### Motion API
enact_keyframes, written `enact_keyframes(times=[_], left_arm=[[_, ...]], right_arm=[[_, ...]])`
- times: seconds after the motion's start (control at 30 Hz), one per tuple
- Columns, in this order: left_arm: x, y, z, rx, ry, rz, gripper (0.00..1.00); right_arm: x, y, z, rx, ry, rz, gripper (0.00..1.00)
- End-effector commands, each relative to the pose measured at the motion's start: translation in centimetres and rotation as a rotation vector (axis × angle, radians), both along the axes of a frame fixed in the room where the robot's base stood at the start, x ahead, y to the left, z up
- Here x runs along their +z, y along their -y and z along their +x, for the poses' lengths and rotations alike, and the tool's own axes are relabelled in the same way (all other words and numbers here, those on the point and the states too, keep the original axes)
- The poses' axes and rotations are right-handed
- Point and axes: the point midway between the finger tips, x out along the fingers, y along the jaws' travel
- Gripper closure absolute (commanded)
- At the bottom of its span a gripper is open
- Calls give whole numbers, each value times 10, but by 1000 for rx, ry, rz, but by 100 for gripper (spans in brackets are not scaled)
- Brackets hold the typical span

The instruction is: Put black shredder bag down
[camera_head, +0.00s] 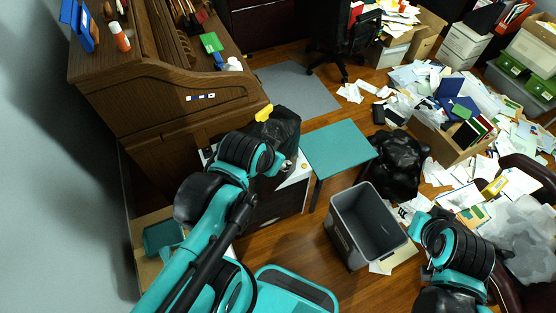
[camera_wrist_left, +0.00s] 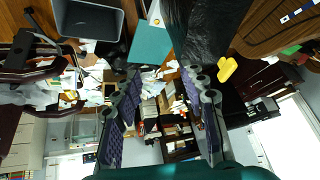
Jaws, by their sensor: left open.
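A black plastic bag (camera_head: 280,128) sits by the roll-top desk, on or against the small cabinet with the light top (camera_head: 297,172). The left arm's wrist covers part of it, so I cannot tell what bears it. In the left wrist view the black bag (camera_wrist_left: 208,32) is large, beyond the fingertips and toward the right finger. My left gripper (camera_wrist_left: 162,74) is open, with nothing seen between its fingers; whether it touches the bag is unclear. A second black bag (camera_head: 400,165) lies on the floor right of the teal table.
A teal-topped table (camera_head: 338,148) stands right of the cabinet. An empty grey bin (camera_head: 345,232) stands on the floor before it, also in the left wrist view (camera_wrist_left: 90,20). A yellow object (camera_head: 264,112) is beside the bag. Papers and boxes cover the right floor.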

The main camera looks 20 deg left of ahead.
Motion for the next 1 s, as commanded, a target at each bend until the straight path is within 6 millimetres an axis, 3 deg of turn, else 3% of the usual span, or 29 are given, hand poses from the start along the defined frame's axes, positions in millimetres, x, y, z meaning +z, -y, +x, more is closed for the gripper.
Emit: enact_keyframes(times=[0.13, 0.27, 0.47, 0.67, 0.8, 1.0], left_arm=[[0, 10, -6, 106, 40, -91, 53], [-2, 2, 0, 196, 15, -132, 53], [-21, -45, 25, 507, -127, -226, 53], [-59, -106, 46, 895, -285, -327, 53], [-89, -146, 53, 1135, -375, -380, 53], [-118, -178, 52, 1337, -448, -417, 53]], right_arm=[[0, 0, 0, 0, 0, 0, 57], [-3, 0, 0, 0, 0, 0, 57], [-15, 0, 0, 0, 0, 0, 57], [-27, 0, 0, 0, 0, 0, 57], [-33, 0, 0, 0, 0, 0, 57], [-37, 0, 0, 0, 0, 0, 57]])
